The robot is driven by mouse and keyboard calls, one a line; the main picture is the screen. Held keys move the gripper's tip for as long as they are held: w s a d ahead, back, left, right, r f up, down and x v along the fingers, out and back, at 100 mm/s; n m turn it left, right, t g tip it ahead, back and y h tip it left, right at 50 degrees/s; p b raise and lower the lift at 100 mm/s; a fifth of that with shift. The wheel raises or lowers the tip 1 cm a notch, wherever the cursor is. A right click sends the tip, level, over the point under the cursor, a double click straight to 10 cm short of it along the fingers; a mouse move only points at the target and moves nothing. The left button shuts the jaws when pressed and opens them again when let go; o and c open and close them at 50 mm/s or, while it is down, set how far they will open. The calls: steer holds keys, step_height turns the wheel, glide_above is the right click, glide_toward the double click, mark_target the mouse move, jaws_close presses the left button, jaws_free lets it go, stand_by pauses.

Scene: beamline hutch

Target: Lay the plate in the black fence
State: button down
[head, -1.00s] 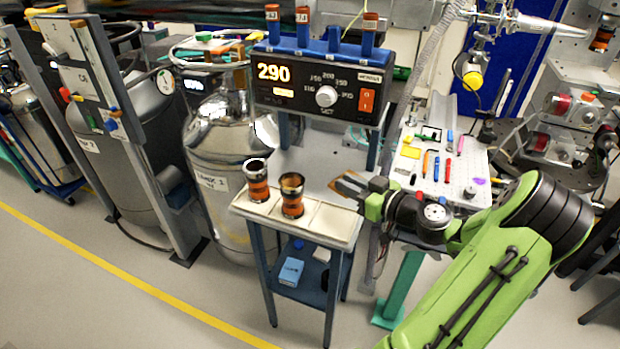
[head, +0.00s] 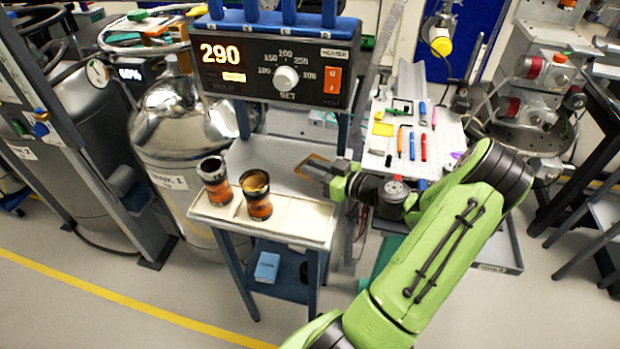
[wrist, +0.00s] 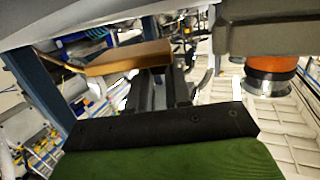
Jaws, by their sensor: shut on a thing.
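The plate (head: 312,160) is flat and tan-brown, seen small and edge-on in the head view. My gripper (head: 322,170) is shut on it, above the right back part of the small white-topped stand. In the wrist view the plate (wrist: 128,58) juts out to the left of the jaws (wrist: 163,88), and its held end is partly hidden. The black fence (head: 402,106) looks like a small black square outline on the white perforated board at the right, behind my arm and well apart from the plate.
Two orange-and-black cups (head: 213,181) (head: 257,196) stand on the small stand (head: 305,220), left of my gripper. A heater box (head: 275,62) reading 290 stands behind. The white board (head: 445,150) also holds a yellow piece (head: 383,129) and several coloured pens.

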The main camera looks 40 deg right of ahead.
steer(key=shift+f, duration=1.3)
steer(key=shift+f+b, duration=0.2)
steer(key=shift+b, duration=0.3)
steer(key=c, duration=1.1)
jaws_free()
steer(key=shift+o, duration=0.2)
